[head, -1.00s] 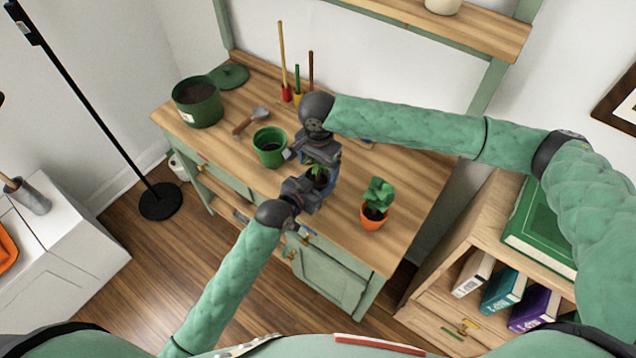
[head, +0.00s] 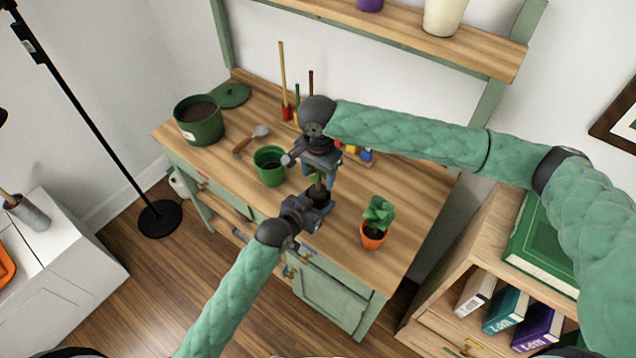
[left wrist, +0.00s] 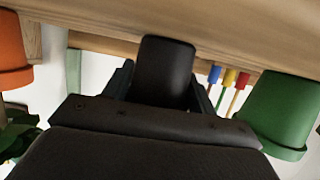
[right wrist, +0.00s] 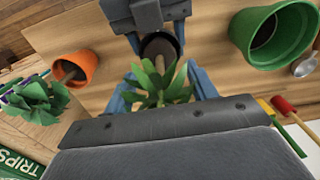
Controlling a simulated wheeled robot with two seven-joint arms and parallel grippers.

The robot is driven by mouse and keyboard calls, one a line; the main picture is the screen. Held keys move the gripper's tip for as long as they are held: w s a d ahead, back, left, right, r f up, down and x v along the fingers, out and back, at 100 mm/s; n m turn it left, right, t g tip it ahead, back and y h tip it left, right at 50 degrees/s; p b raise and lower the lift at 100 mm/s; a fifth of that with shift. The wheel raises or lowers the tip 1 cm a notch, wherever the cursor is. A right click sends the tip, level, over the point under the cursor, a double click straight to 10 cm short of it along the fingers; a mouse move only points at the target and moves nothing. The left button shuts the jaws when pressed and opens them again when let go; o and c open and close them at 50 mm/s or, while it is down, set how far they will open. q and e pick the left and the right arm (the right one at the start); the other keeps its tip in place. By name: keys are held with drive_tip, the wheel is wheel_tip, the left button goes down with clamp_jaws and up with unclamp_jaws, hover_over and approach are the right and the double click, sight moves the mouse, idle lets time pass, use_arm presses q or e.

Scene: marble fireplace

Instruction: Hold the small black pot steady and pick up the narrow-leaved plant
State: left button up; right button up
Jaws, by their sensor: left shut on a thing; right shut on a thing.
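The small black pot (head: 319,197) stands on the wooden bench top near its front edge. My left gripper (head: 314,202) is shut on it from the front; in the left wrist view the pot (left wrist: 165,75) sits between the fingers. The narrow-leaved plant (right wrist: 160,84) is green, and my right gripper (right wrist: 163,88) is shut on it from above. In the head view the right gripper (head: 318,172) is directly over the pot, with a brownish part of the plant showing between. The dark pot mouth (right wrist: 160,43) shows partly behind the leaves.
A green pot (head: 270,167) stands left of the grippers and an orange pot with a leafy plant (head: 374,235) to the right. A trowel (head: 250,139), a large soil-filled pot (head: 199,122) and upright tools (head: 283,85) lie farther back. Bench between the orange pot and grippers is clear.

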wheel_tip(320, 180, up, 6)
idle(0.4)
use_arm(q)
drive_tip(key=o, duration=1.1)
drive_tip(key=shift+c, duration=0.2)
drive_tip(key=v, duration=1.2)
